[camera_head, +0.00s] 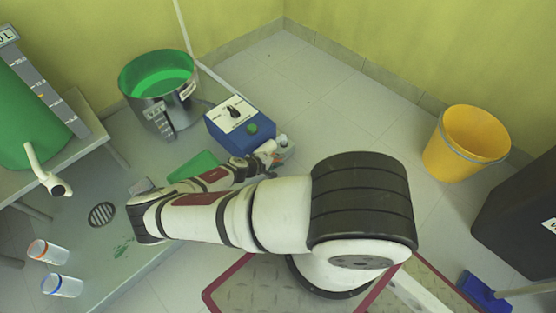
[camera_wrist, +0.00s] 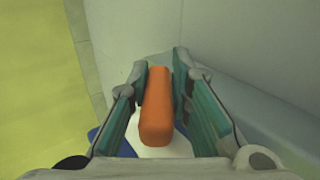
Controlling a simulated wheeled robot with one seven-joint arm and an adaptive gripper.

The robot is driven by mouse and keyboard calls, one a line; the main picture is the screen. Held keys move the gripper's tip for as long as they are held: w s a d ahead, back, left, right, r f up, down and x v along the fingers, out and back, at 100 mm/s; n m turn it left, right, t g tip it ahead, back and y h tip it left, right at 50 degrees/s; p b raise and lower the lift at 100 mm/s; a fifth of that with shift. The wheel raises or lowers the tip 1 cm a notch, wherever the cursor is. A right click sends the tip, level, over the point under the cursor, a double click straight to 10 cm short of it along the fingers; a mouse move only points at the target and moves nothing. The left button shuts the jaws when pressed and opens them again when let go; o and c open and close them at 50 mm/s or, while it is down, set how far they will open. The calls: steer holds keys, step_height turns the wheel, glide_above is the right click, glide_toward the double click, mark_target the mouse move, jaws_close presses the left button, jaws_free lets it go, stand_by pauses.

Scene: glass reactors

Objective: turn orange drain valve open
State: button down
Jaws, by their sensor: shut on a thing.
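The orange drain valve handle (camera_wrist: 156,108) is a rounded orange bar in the middle of the wrist view, lying lengthwise between my fingers. My gripper (camera_wrist: 160,68) is shut on it, with one teal-padded finger on each side. In the head view my gripper (camera_head: 279,148) is at the end of my forearm, just right of and below a blue control box. The valve body is mostly hidden in both views.
The blue box (camera_head: 240,126) has a black dial and a green knob. A steel pot (camera_head: 156,104) with green contents stands behind it. A yellow bucket (camera_head: 466,143) stands at right. Two capped jars (camera_head: 62,286) lie at lower left. Floor at the back is clear.

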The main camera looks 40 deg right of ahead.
steer(key=shift+d+r, duration=0.2)
steer(key=c, duration=1.5)
jaws_free()
steer(key=shift+a+f, duration=0.1)
steer(key=v, duration=1.2)
